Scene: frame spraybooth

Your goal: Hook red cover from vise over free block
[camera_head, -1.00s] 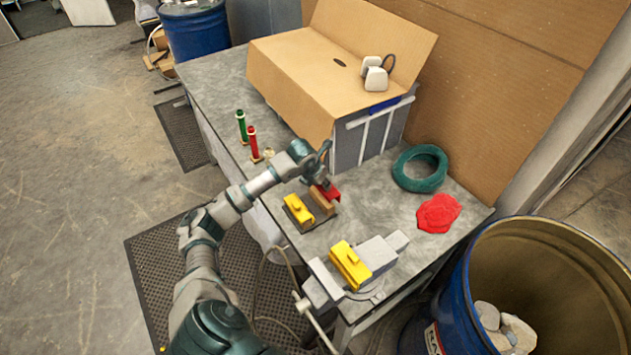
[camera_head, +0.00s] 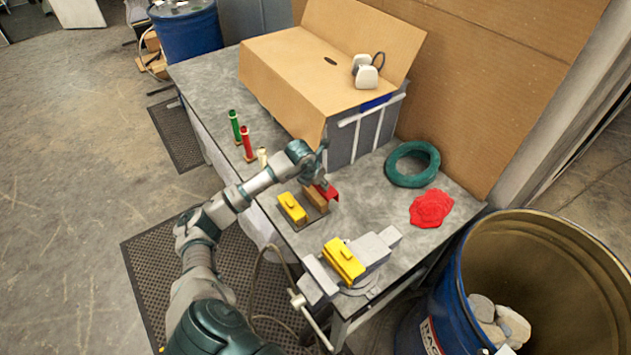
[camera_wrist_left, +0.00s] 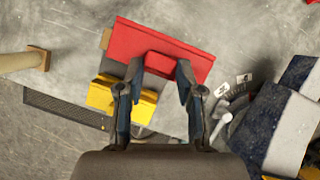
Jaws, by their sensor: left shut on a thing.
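My left gripper (camera_head: 322,176) is shut on the red cover (camera_head: 329,193). In the left wrist view the fingertips (camera_wrist_left: 158,78) pinch the raised tab of the red cover (camera_wrist_left: 190,58), a wide bar lying slightly tilted. The brown free block (camera_head: 314,199) stands on a dark plate just left of the red cover in the head view. Whether cover and block touch, I cannot tell. A yellow cover (camera_head: 292,207) sits beside the block on that plate. The grey vise (camera_head: 376,250) has a yellow cover (camera_head: 343,259) on it. My right gripper is not in view.
A green tape ring (camera_head: 413,164) and a red cloth (camera_head: 431,208) lie on the bench's right side. A large cardboard-topped box (camera_head: 300,75) stands behind. Slim green and red posts (camera_head: 246,143) stand at the left edge. Blue drums flank the bench.

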